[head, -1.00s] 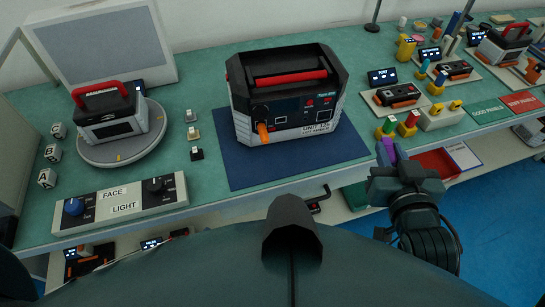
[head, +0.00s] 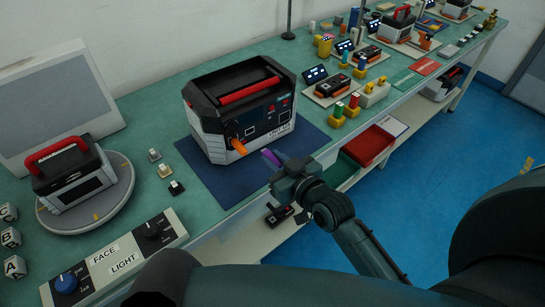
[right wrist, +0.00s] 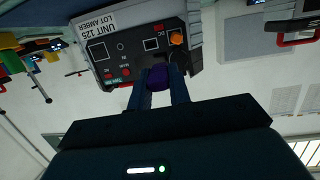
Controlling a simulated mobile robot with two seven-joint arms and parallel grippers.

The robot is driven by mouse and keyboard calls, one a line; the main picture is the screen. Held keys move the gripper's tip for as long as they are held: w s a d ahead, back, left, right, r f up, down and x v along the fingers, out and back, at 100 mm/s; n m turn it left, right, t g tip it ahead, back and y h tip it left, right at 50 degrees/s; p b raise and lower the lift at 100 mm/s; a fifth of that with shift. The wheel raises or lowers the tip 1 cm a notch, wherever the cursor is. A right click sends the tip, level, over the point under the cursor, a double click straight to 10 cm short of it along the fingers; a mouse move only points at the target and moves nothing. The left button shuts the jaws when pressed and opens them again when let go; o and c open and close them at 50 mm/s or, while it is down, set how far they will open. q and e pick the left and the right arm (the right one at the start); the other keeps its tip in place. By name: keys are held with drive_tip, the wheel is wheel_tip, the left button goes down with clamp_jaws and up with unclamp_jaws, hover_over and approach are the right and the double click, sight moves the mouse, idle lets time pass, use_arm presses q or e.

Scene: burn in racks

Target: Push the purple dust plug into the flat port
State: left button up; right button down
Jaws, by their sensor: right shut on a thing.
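My right gripper (head: 275,163) is shut on the purple dust plug (head: 267,155), which sticks out from between its fingers. The plug also shows between the fingertips in the right wrist view (right wrist: 158,77). The gripper is in front of the black and grey unit (head: 206,117) with a red handle, over the blue mat's front edge. In the right wrist view the unit's front panel (right wrist: 125,58) appears upside down, with white-outlined squares and red labels. An orange plug (head: 239,146) sits in the panel. I cannot tell which opening is the flat port. My left gripper is out of view.
The unit stands on a blue mat (head: 225,185). To its left are small switches (head: 176,188) and a round turntable (head: 118,199) carrying another device. A red tray (head: 370,146) lies below the bench edge. Smaller panels and plugs (head: 338,110) crowd the bench at right.

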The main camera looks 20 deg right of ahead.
sight(275, 157)
drive_tip(key=w+f, duration=0.1)
drive_tip(key=w+d+f, duration=0.1)
drive_tip(key=shift+w, duration=0.35)
drive_tip(key=shift+w+d+f, duration=0.25)
drive_tip(key=shift+f, duration=0.05)
drive_tip(key=shift+r+b+x, duration=0.1)
drive_tip(key=shift+r+x, duration=0.1)
drive_tip(key=shift+x, duration=0.75)
drive_tip(key=shift+r+b+x, duration=0.15)
drive_tip(key=shift+r+x, duration=0.05)
drive_tip(key=shift+x, duration=0.7)
drive_tip(key=shift+r+b+x, duration=0.1)
drive_tip(key=shift+r+x, duration=0.1)
drive_tip(key=shift+x, duration=0.75)
drive_tip(key=shift+w+a, duration=0.1)
drive_tip(key=shift+a, duration=0.05)
